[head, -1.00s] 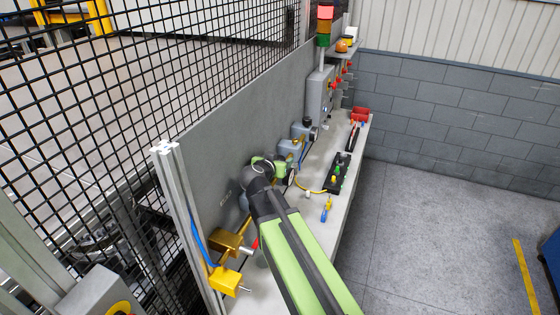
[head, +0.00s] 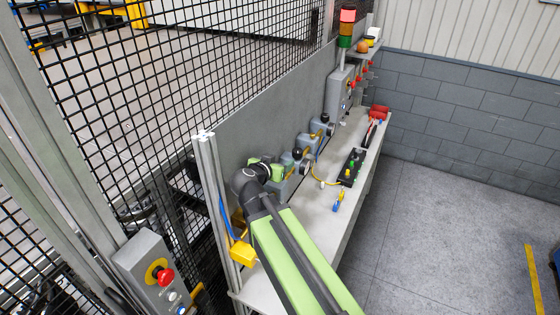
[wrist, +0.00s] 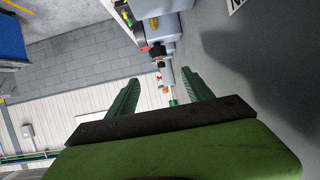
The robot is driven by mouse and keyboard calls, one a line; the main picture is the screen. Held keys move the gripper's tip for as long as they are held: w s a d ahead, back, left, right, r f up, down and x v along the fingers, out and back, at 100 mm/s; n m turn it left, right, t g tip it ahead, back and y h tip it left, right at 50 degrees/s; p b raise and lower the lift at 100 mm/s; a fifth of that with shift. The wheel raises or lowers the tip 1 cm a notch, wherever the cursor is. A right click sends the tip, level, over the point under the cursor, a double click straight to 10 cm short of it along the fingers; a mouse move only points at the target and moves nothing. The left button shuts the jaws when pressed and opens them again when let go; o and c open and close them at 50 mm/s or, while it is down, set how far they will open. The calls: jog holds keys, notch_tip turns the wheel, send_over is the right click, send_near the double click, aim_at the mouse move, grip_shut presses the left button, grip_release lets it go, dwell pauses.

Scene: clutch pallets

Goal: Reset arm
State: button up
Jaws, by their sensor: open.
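My arm (head: 290,255) reaches from the lower right of the head view toward the grey back panel of a workbench. Its black wrist joint is at the panel, and my gripper there is mostly hidden behind the arm. In the wrist view my gripper (wrist: 160,100) shows two green fingers spread apart with nothing between them. Beyond the fingers are grey valve-like fittings on the panel and a pale wall. I cannot tell from the pictures how near the fingertips are to the fittings.
The bench (head: 318,205) holds a black block with coloured knobs (head: 352,166), a blue-yellow part (head: 338,201) and a red bin (head: 379,112). A stack light (head: 347,27) stands behind. A control box with a red button (head: 155,273) is at lower left. Black mesh fencing lies left; open floor (head: 450,230) lies right.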

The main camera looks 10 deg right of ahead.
jog(key=shift+d, duration=0.2)
jog(key=s+d+f+n+g+y, duration=0.3)
jog(key=s+f+g, duration=0.2)
jog(key=s+f, duration=0.2)
jog(key=s+d+f+n+g+y, duration=0.3)
jog(key=s+f+g, duration=0.2)
jog(key=s+f, duration=0.3)
jog(key=shift+n+g+y, duration=0.3)
jog(key=shift+g+y, duration=0.3)
jog(key=s+f+b, duration=0.1)
jog(key=f+b, duration=0.7)
jog(key=s+a+f+b, duration=0.1)
jog(key=f+b, duration=0.7)
jog(key=s+f+b, duration=0.1)
jog(key=f+b, duration=0.8)
jog(key=shift+a, duration=0.25)
jog(key=shift+r, duration=0.15)
dwell(0.7)
